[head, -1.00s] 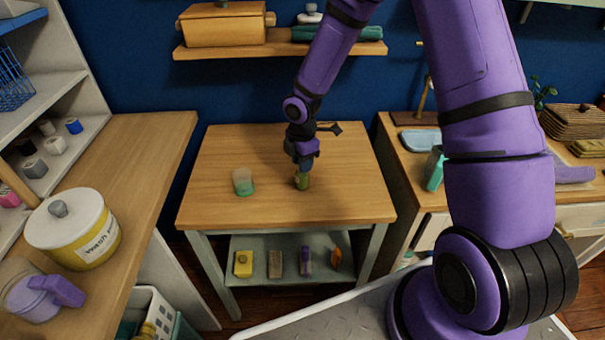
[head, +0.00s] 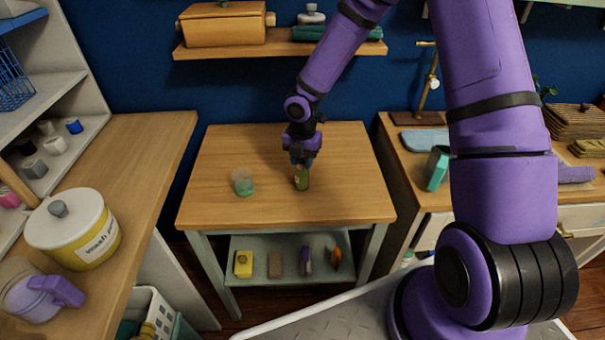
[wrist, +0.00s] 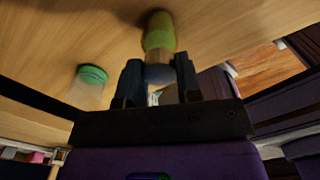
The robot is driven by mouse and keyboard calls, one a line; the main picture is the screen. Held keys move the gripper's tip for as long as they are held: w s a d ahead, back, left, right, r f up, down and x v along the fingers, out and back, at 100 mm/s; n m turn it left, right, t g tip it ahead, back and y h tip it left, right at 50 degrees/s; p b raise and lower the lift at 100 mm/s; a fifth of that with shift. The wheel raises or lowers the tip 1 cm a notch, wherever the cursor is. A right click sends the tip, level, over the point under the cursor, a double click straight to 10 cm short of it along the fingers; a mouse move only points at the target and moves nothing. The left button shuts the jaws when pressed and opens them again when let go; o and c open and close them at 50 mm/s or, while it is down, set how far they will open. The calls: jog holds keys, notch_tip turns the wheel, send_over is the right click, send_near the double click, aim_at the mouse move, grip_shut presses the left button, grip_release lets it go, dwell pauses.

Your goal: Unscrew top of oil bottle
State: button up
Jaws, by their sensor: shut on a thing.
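The oil bottle (head: 302,181) is a small green bottle standing on the wooden table (head: 240,205). In the wrist view its green body (wrist: 159,35) extends away from my gripper, with a tan and grey top part (wrist: 158,70) at the near end. My gripper (head: 302,160) points down over the bottle from above. In the wrist view my gripper (wrist: 158,80) has its two dark fingers on either side of the top, shut on it. The exact contact of the fingertips is partly hidden.
A clear cup with green (head: 243,184) stands left of the bottle and also shows in the wrist view (wrist: 88,82). The table is otherwise bare. A lower shelf (head: 290,245) holds several small items. Counters flank the table, and a wall shelf (head: 280,49) hangs behind.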

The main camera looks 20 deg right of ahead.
jog(key=shift+r, duration=0.95)
dwell(0.4)
jog(key=shift+r, duration=2.35)
send_near(356, 192)
jog(key=shift+w+a, duration=0.3)
jog(key=shift+s+d+f, duration=0.15)
jog(key=shift+s+d, duration=0.15)
jog(key=shift+d, duration=0.05)
jog(key=shift+f, duration=2.9)
